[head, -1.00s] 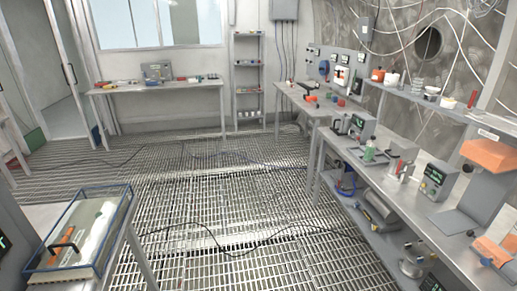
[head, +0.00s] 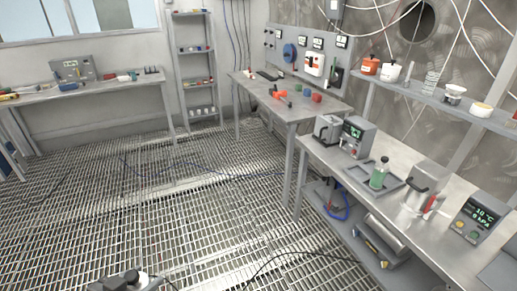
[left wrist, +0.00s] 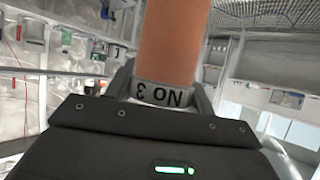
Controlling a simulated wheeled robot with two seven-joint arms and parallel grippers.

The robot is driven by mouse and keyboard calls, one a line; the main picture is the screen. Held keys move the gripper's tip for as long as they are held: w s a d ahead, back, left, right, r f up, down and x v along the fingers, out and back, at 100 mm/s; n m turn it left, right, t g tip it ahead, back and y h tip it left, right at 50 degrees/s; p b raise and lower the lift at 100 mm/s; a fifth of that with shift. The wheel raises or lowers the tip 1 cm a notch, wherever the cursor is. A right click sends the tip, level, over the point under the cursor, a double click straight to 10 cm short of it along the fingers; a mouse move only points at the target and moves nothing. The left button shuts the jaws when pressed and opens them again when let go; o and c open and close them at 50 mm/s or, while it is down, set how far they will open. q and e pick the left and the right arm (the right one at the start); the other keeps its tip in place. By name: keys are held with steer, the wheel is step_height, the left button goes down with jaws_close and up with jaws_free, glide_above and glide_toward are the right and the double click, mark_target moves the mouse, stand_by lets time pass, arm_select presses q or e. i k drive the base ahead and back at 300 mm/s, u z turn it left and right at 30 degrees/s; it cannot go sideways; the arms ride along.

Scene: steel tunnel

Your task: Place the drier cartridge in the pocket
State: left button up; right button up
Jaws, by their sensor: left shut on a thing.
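The far end of the cartridge is cut off by the picture's top edge. In the head view only a small part of my left gripper (head: 128,281) shows at the bottom edge. I cannot make out the pocket in either view. My right gripper is not in view.
A further table (head: 265,95) and a shelf rack (head: 197,75) stand behind. The grated floor (head: 200,210) is mostly open, with cables across it.

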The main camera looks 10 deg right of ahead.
mark_target(391, 180)
steer(key=z, duration=0.75)
steer(key=i, duration=1.05)
steer(key=z, duration=1.05)
